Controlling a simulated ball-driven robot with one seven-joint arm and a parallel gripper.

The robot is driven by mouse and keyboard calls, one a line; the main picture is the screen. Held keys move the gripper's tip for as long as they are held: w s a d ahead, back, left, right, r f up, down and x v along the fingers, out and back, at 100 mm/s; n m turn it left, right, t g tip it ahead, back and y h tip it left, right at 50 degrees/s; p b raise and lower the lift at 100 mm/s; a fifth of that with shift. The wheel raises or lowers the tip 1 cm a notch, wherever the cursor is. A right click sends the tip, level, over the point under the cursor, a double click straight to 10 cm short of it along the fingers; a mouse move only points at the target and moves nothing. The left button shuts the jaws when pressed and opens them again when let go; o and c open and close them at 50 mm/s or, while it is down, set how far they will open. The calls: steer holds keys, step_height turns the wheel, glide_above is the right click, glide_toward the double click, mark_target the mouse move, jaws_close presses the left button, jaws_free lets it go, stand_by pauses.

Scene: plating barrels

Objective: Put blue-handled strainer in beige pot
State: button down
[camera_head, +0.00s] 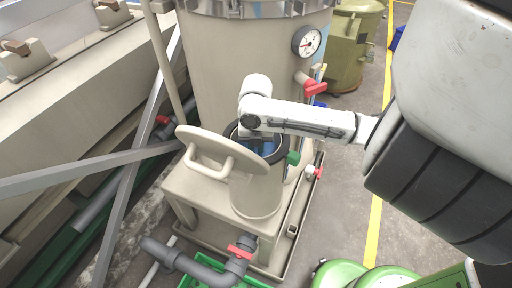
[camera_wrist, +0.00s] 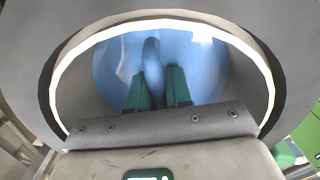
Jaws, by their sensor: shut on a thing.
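The beige pot (camera_head: 256,196) stands on a beige stand, its mouth ringed by a dark gasket and its round lid (camera_head: 207,150) swung open to the left. My gripper (camera_wrist: 157,82) reaches down at the pot's mouth, its fingertips hidden in the head view. In the wrist view its two green fingers are shut on the upright blue handle (camera_wrist: 153,62) of the strainer. Blue also shows inside the pot's mouth (camera_head: 243,146) in the head view. The wrist view shows a pale rim around the blue area. The strainer's lower part and its depth in the pot are hidden.
A large beige tank (camera_head: 230,60) with a gauge (camera_head: 306,41) stands right behind the pot. Grey pipes with a red-handled valve (camera_head: 241,249) run in front. Grey metal bars cross at the left. Green rounded vessels (camera_head: 365,275) stand at the bottom right. Open floor lies to the right.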

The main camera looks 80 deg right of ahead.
steer(key=shift+f, duration=0.1)
steer(key=shift+f, duration=0.15)
steer(key=c, duration=1.1)
jaws_free()
steer(key=shift+o, duration=0.2)
step_height(320, 180, up, 13)
steer(key=shift+f+b, duration=0.2)
steer(key=shift+b, duration=0.15)
